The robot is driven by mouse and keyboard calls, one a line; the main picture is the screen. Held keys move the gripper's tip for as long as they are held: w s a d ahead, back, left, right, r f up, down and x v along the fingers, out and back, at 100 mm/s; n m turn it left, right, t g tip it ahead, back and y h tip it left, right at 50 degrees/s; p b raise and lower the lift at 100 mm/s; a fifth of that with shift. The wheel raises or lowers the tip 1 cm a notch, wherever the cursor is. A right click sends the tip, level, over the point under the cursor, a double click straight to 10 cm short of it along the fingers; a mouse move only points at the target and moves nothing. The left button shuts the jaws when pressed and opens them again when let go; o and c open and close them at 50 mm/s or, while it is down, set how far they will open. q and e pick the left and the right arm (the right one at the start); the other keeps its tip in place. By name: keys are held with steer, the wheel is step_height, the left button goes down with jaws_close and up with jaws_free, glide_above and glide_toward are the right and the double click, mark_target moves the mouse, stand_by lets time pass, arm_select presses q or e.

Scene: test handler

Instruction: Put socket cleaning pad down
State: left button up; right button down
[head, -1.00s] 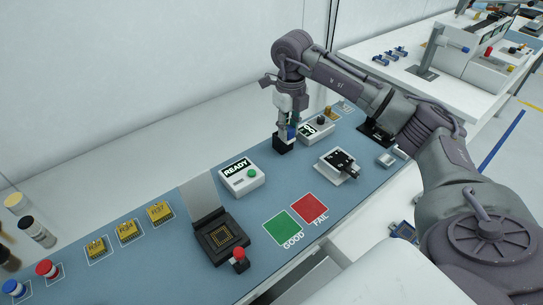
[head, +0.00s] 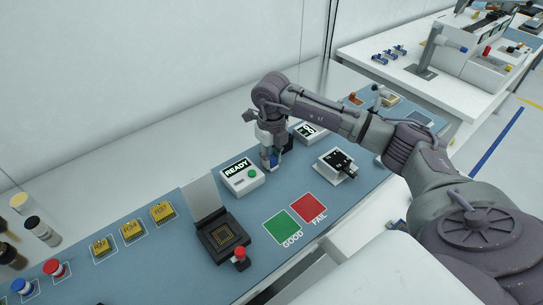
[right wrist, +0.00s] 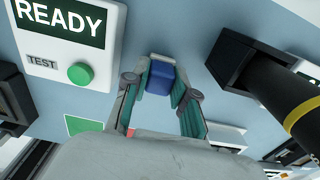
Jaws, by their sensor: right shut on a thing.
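My right gripper (head: 271,165) is low over the blue mat, just right of the READY box. In the right wrist view its fingers (right wrist: 160,88) are shut on a small blue block with a pale far edge, which I take to be the socket cleaning pad (right wrist: 160,78). In the head view, only a bit of blue shows at the fingertips. I cannot tell whether the pad touches the mat. The black test socket (head: 222,237) is at front left of the gripper, its lid (head: 201,199) raised. My left gripper is not in view.
The READY box (head: 241,180) with a green button is close left of the gripper. An open black holder (right wrist: 229,62) and a dark rod with a yellow band (right wrist: 275,78) are close right. Green (head: 282,229) and red (head: 308,207) squares lie in front.

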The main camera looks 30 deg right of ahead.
mark_target(271, 157)
steer(key=c, duration=0.9)
jaws_free()
steer(key=shift+f, duration=0.1)
steer(key=shift+c, duration=0.2)
steer(key=shift+r, duration=0.25)
step_height(271, 157, up, 12)
steer(key=b, duration=0.2)
